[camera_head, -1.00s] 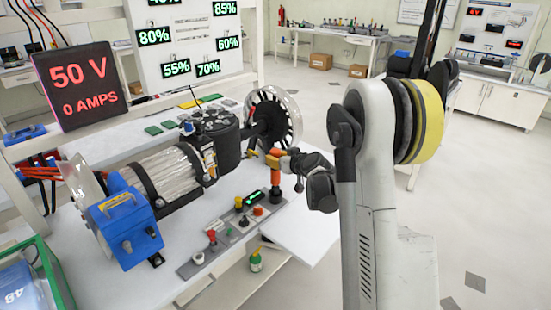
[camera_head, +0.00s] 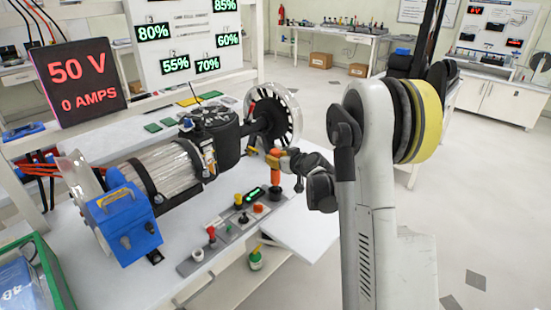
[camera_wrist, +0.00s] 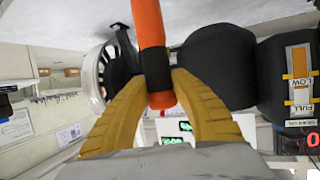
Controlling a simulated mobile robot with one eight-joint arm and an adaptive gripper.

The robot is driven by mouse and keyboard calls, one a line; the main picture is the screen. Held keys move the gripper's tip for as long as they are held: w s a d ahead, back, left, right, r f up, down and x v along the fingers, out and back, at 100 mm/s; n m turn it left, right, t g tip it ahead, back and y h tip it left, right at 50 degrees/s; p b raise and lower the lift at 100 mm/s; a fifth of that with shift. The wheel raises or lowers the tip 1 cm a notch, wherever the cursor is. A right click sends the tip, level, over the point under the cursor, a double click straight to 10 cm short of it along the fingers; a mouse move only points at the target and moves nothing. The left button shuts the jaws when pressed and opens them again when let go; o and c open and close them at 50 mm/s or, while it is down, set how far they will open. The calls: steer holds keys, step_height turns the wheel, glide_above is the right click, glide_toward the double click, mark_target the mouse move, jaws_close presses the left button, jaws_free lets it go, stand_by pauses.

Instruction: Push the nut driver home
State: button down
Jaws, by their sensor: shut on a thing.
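The nut driver has an orange handle (camera_head: 275,171) and stands about upright at the right end of the grey control strip. Its lower end meets a dark round fitting (camera_head: 275,193); how deep it sits I cannot tell. My gripper (camera_head: 272,155) comes in from the right and is shut around the upper part of the handle. In the wrist view, the yellow fingers of my gripper (camera_wrist: 157,88) press on both sides of the orange handle (camera_wrist: 149,28), near its rounded end. The lower tip is out of the wrist view.
A spoked wheel (camera_head: 291,112) and a black housing (camera_head: 215,140) stand close behind and left of the handle. The grey strip (camera_head: 222,240) carries several knobs. A blue box (camera_head: 125,228) is at the front left. The floor to the right is open.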

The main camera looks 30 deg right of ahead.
steer(key=shift+f+b, duration=1.1)
steer(key=shift+f, duration=0.25)
stand_by(0.5)
steer(key=c, duration=1.1)
jaws_free()
steer(key=v, duration=1.2)
steer(key=s+a+r+g+y, duration=0.1)
steer(key=s+a+r+g, duration=0.1)
steer(key=s+a, duration=0.45)
steer(key=s+a+r+g, duration=0.1)
steer(key=s+a+r, duration=0.2)
steer(key=a, duration=0.6)
steer(key=s+a+f+g, duration=0.1)
steer(key=s+a, duration=0.2)
steer(key=s, duration=0.6)
steer(key=s+a+f+g+h, duration=0.1)
steer(key=s+a+g, duration=0.1)
steer(key=s, duration=0.7)
steer(key=shift+a+g, duration=0.3)
steer(key=shift+a, duration=0.4)
